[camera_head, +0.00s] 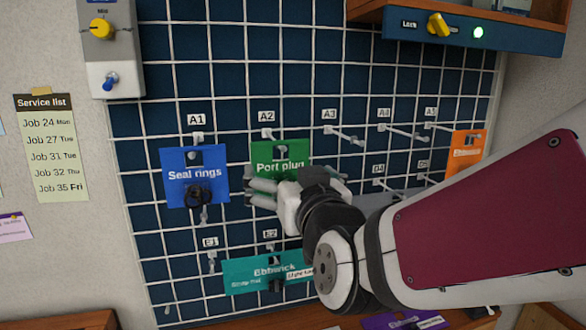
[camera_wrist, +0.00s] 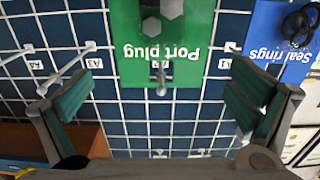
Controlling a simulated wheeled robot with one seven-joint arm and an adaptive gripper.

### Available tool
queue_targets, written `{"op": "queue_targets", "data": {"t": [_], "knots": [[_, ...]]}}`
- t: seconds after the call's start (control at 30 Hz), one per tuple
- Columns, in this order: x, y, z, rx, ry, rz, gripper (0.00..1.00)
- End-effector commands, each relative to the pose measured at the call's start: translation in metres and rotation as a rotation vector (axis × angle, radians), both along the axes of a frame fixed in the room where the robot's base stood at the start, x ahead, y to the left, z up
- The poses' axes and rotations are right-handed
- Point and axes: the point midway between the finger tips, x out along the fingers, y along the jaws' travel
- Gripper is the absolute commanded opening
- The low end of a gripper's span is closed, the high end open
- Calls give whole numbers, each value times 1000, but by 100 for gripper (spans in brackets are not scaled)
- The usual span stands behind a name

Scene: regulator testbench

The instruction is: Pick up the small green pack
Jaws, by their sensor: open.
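The small green pack, labelled "Port plug" (camera_head: 281,155), hangs on the wire grid at hook A2. In the wrist view the green pack (camera_wrist: 165,68) appears upside down at the top centre, with a hook end in front of it. My gripper (camera_head: 262,190) is in front of the pack's lower part in the head view and hides some of it. In the wrist view my gripper (camera_wrist: 160,100) has its two green-padded fingers spread wide, one on each side below the pack. Nothing is between the fingers, and neither finger visibly touches the pack.
A blue "Seal rings" pack (camera_head: 194,176) hangs left of the green pack at A1. A teal pack (camera_head: 245,275) hangs below, and an orange pack (camera_head: 466,153) hangs at the far right. Bare hooks at A3 (camera_head: 345,137) and beyond stick out from the grid. A shelf (camera_head: 480,40) overhangs upper right.

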Motion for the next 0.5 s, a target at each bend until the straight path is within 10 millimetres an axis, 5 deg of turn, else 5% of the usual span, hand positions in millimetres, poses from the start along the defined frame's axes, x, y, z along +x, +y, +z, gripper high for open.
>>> {"op": "queue_targets", "data": {"t": [0.5], "knots": [[45,15,-7,-2,4,-1,100]]}}
